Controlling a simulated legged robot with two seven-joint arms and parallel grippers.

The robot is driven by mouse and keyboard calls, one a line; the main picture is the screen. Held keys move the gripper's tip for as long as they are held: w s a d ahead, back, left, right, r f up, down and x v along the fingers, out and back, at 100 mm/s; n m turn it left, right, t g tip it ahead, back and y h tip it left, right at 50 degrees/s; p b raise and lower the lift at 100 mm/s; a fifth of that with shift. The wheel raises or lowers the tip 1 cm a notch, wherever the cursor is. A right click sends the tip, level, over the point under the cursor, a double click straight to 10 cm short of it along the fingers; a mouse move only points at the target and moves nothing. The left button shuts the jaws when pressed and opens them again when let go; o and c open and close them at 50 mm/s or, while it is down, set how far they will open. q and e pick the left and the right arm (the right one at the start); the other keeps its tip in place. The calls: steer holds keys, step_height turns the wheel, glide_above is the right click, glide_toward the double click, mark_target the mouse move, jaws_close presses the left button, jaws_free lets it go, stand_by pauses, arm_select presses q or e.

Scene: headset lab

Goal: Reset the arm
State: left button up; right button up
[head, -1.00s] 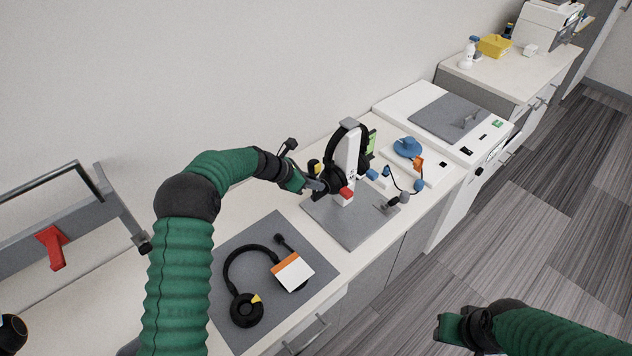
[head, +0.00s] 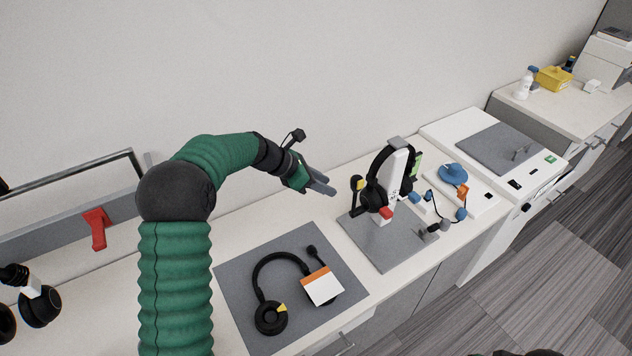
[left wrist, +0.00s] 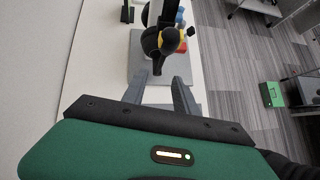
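My left arm comes in from the left. Its gripper (head: 322,187) hangs over the counter, left of the headset stand (head: 397,170), apart from it and empty. In the left wrist view the two fingers (left wrist: 160,90) are spread with bare counter between them. A black headset (head: 373,195) hangs on the white stand and also shows in the left wrist view (left wrist: 169,40). Only a dark bit of my right arm shows at the bottom edge; its gripper is out of sight.
A second black headset (head: 270,315) with an orange-and-white card (head: 322,287) lies on a grey mat (head: 235,290). A grey plate (head: 385,245) lies under the stand. Blue and orange parts (head: 453,173) sit to its right. A red hook (head: 97,229) is at the left.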

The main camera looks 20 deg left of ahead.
arm_select(q)
steer(key=v, duration=0.3)
steer(key=shift+s+a+r, duration=0.15)
steer(key=shift+a, duration=0.1)
steer(key=s+d+f+m+g+y, duration=0.1)
steer(key=s+d+f+m+y, duration=0.1)
steer(key=s+m, duration=0.7)
steer(key=s+d+f+m+g+y, duration=0.1)
steer(key=s+d+f+m+y, duration=0.1)
steer(key=s+m, duration=0.7)
steer(key=s+d+f+m+g+y, duration=0.1)
steer(key=s+d+f+m, duration=0.3)
steer(key=s+m, duration=0.5)
steer(key=shift+s+d+f+g+y, duration=0.25)
steer(key=shift+s+f+g+y, duration=0.2)
steer(key=shift+f+y, duration=0.3)
steer(key=shift+s+d+r, duration=0.15)
steer(key=shift+d, duration=0.1)
steer(key=shift+a, duration=0.15)
